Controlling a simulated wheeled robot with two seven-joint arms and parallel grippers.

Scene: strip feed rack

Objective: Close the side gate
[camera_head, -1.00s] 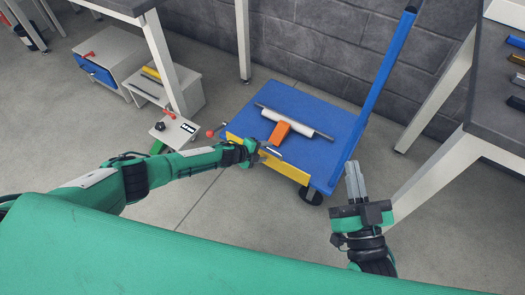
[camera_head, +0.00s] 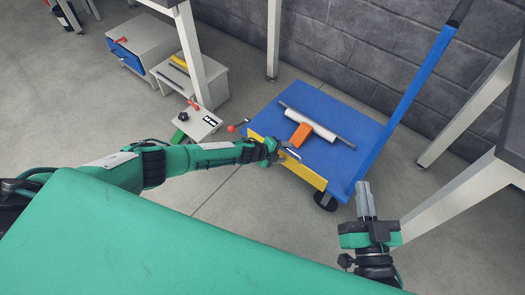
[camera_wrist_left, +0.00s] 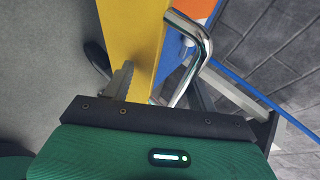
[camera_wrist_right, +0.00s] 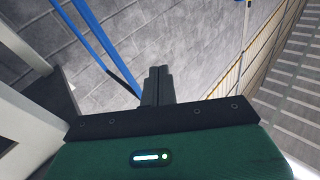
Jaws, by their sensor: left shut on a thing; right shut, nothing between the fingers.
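The side gate is a yellow panel (camera_head: 311,176) along the near edge of the blue cart (camera_head: 345,165). It fills the upper middle of the left wrist view (camera_wrist_left: 128,40). I cannot tell for sure whether it stands or hangs. Its bent chrome handle (camera_wrist_left: 190,32) reaches down between the fingers in the left wrist view. My left gripper (camera_head: 283,149) is at the gate and shut on this handle, its hold partly hidden. My right gripper (camera_head: 365,187) is shut and empty, beside the cart's near right corner; it also shows in the right wrist view (camera_wrist_right: 157,72).
A white roll on a dark bar (camera_head: 309,122) and an orange block (camera_head: 299,135) lie on the cart. A red-knobbed lever (camera_head: 232,128) is at its left corner. A blue upright (camera_head: 415,88) rises at its right. A workbench leg (camera_head: 450,215) stands at right; open floor (camera_head: 240,215) lies in front.

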